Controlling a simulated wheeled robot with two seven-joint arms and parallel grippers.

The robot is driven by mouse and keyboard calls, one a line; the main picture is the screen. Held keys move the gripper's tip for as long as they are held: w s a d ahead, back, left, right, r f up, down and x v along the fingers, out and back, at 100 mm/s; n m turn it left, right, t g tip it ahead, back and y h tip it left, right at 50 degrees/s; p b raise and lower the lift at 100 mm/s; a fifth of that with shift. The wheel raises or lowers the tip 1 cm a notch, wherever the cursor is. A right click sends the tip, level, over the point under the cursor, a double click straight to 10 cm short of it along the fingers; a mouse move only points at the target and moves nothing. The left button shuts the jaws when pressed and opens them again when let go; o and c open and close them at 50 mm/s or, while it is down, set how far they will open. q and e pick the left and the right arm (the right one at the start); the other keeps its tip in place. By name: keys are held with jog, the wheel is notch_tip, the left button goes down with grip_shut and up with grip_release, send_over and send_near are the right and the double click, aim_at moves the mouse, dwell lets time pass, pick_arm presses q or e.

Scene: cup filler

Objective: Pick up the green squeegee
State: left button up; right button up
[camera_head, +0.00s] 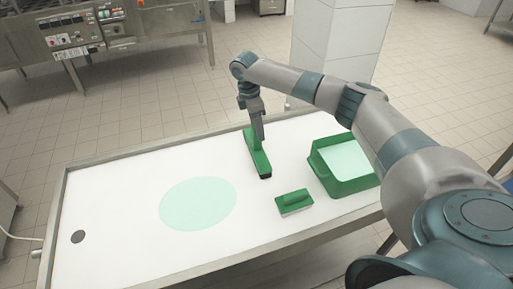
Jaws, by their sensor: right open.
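The green squeegee (261,163) lies on the white table top, near its far edge, with a dark end toward me. My right gripper (259,135) points down at the far part of the squeegee, with its fingertips at or just over it. The gripper is open. I cannot tell whether the fingers are around the squeegee or only above it, and they hide part of it. My left gripper is not in view.
A green brush-like block (295,202) lies nearer to me. A green bin (350,186) with a pale inside stands at the right. A raised rim edges the table.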

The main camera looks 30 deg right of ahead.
aim_at(257, 141)
notch_tip(257, 141, down, 3)
jog(key=shift+s+r+p, duration=0.1)
jog(key=shift+p, duration=0.65)
jog(key=shift+d+f, duration=0.15)
jog(key=shift+f, duration=0.45)
grip_shut()
